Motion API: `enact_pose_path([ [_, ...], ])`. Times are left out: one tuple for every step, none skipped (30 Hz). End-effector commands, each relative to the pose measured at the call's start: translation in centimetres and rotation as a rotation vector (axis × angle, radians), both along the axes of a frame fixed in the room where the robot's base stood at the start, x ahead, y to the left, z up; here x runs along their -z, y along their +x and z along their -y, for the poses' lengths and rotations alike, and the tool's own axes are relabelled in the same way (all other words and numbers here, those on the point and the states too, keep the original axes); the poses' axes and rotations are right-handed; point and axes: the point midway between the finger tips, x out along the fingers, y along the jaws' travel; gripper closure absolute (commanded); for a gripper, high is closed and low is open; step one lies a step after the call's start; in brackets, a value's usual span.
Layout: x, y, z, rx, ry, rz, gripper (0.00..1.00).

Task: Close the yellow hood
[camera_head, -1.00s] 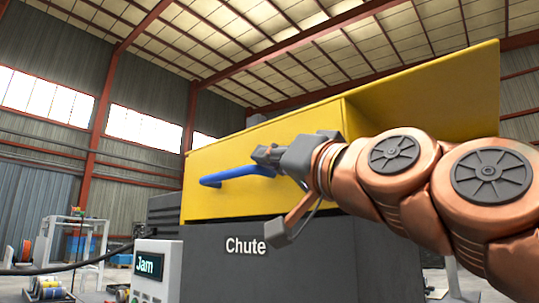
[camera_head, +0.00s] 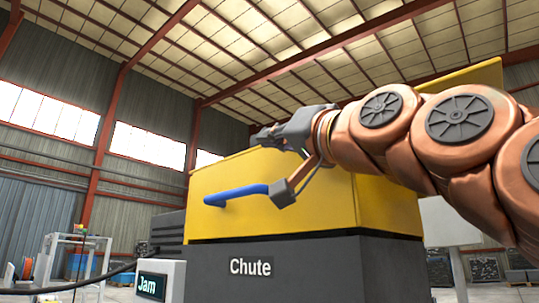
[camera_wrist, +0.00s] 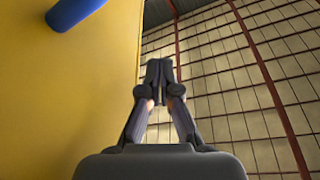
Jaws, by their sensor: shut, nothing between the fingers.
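The yellow hood (camera_head: 322,206) sits on the dark grey machine body marked "Chute" in the head view. A yellow panel (camera_head: 488,76) rises behind my arm at the upper right; my arm hides much of the hood's top and right side. A blue handle (camera_head: 237,195) sticks out from the hood's front. My gripper (camera_head: 262,136) is shut and empty, at about the hood's top edge in the picture, above the handle. In the wrist view my gripper (camera_wrist: 159,70) points along the yellow face (camera_wrist: 60,100), with the blue handle (camera_wrist: 76,12) at the top left, apart from the fingers.
A light box with a "Jam" screen (camera_head: 152,286) stands at the machine's lower left. A dark cable (camera_head: 75,284) runs there. A white frame stand (camera_head: 75,262) is farther left. Open space shows above the hood.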

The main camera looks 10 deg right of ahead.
Motion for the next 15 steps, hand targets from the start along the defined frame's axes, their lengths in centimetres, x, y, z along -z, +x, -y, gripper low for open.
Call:
enact_pose_path([
  [-0.4,0.0,0.1,0.003,0.000,0.002,1.00],
  [-0.6,0.0,0.1,0.003,0.001,0.003,1.00],
  [-0.9,0.0,0.1,0.003,0.003,0.005,1.00],
  [-1.1,-0.1,0.1,0.003,0.003,0.006,1.00],
  [-1.3,-0.1,0.1,0.002,0.003,0.008,1.00],
  [-1.5,0.0,0.1,0.002,0.002,0.007,1.00],
  [-1.6,0.0,0.0,0.002,0.002,0.004,1.00],
  [-1.7,0.0,0.0,0.001,0.002,0.003,1.00],
  [-1.9,0.0,0.1,0.001,0.003,0.004,1.00],
  [-2.1,0.0,0.1,0.002,0.003,0.006,1.00],
  [-2.3,-0.1,0.1,0.002,0.004,0.010,1.00],
  [-2.6,-0.2,0.2,0.003,0.005,0.011,1.00],
  [-2.7,-0.2,0.2,0.003,0.005,0.011,1.00],
  [-2.8,-0.2,0.2,0.003,0.005,0.010,1.00],
  [-2.9,-0.2,0.1,0.002,0.005,0.009,1.00],
])
